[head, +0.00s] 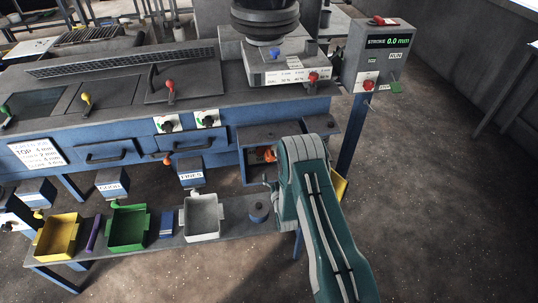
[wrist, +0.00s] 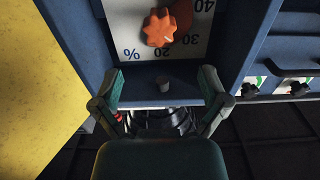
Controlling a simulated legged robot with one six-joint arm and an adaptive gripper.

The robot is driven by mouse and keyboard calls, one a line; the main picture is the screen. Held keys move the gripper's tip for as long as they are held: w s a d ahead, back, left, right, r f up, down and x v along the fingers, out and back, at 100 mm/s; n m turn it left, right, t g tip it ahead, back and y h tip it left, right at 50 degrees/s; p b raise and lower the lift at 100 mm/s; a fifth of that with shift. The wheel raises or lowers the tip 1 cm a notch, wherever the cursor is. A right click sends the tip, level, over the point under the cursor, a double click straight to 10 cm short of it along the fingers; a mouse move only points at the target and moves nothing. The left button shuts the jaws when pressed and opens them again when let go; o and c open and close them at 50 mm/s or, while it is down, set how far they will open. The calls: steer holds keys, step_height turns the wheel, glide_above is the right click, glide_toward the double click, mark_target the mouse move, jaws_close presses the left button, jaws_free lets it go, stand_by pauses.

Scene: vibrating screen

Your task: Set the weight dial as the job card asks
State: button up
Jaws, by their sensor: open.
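The weight dial's orange star-shaped knob (wrist: 159,27) sits on a white scale plate (wrist: 118,15) marked %, 20, 30 and 40 in the wrist view. I cannot tell which mark it is set to. In the head view the orange knob (head: 269,155) shows just left of my arm. My gripper (wrist: 160,92) is open and empty, its fingers apart below the knob and not touching it. In the head view my arm hides most of the gripper and part of the dial. The job card (head: 38,152) hangs at the left; its text is only partly readable.
A yellow surface (wrist: 35,80) stands close on the left in the wrist view. A low shelf holds a yellow bin (head: 57,238), a green bin (head: 127,228) and a white bin (head: 203,217). A control box (head: 380,60) reads stroke 0.0 mm.

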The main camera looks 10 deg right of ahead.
mark_target(271, 159)
steer(key=w, duration=1)
steer(key=c, duration=1.1)
